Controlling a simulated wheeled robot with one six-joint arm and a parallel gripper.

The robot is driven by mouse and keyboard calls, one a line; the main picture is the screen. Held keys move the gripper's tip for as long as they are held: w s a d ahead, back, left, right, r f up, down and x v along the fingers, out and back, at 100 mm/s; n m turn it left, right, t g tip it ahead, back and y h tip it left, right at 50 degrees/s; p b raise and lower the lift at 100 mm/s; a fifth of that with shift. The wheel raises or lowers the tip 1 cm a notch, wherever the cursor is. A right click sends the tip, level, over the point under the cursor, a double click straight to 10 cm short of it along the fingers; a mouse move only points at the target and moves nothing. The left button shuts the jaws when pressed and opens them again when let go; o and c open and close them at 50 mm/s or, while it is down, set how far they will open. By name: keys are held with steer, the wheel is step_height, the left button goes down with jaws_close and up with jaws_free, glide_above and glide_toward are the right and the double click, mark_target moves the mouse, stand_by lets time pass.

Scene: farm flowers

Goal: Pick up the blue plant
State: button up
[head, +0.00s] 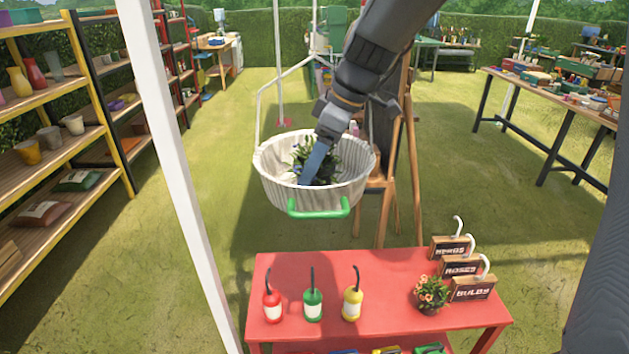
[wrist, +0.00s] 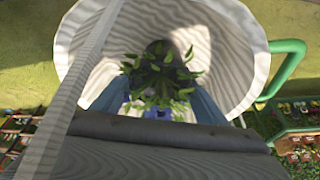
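The blue plant (head: 302,158) has green leaves with small blue flowers. It sits inside a white ribbed basket (head: 270,183) with a green handle, which hangs beyond the red table in the head view. My gripper (head: 311,176) reaches down into the basket at the plant. In the wrist view the plant (wrist: 160,80) lies between my two blue fingers, one on each side. The leaves hide the fingertips, so I cannot tell whether they touch the plant. The basket's wall (wrist: 240,50) surrounds plant and fingers.
A red table (head: 385,280) in front holds red, green and yellow bottles, an orange-flowered plant (head: 431,293) and small signs (head: 472,288). A white post (head: 170,150) stands left of the basket. A wooden easel (head: 395,180) stands close behind it. Shelves line the left side.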

steer(key=c, duration=0.4)
steer(key=shift+c, duration=0.2)
steer(key=shift+r, duration=0.1)
